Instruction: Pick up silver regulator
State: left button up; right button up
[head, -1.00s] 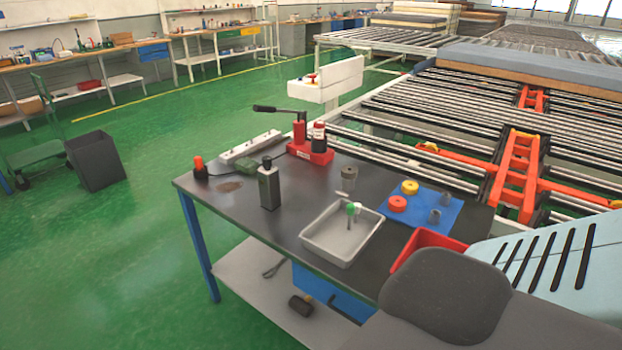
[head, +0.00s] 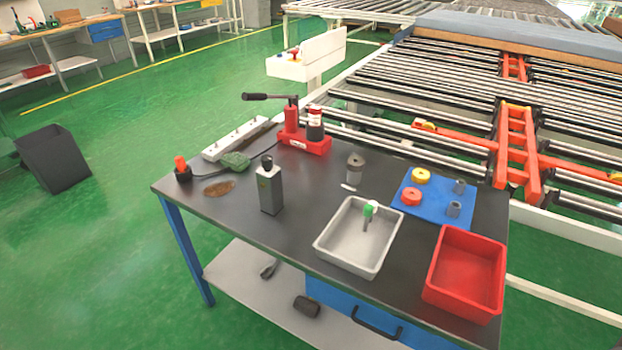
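A small silver-grey fitting with a green knob and a white part (head: 368,214) lies in the light grey tray (head: 333,245) on the dark workbench. It may be the silver regulator, but it is too small to be sure. A grey cylinder with a darker top (head: 355,170) stands upright on the bench behind the tray. Two small grey cylindrical pieces (head: 454,209) (head: 460,186) stand on a blue mat (head: 430,211), beside a red ring (head: 411,197) and a yellow ring (head: 421,176). Neither of my grippers is in view.
A roller conveyor (head: 440,90) stands behind.

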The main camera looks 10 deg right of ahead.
aim_at(270, 185)
jog(key=i+j+z, duration=0.2)
jog(key=z, duration=0.15)
jog(key=i+j+z, duration=0.35)
jog(key=k+l, duration=0.05)
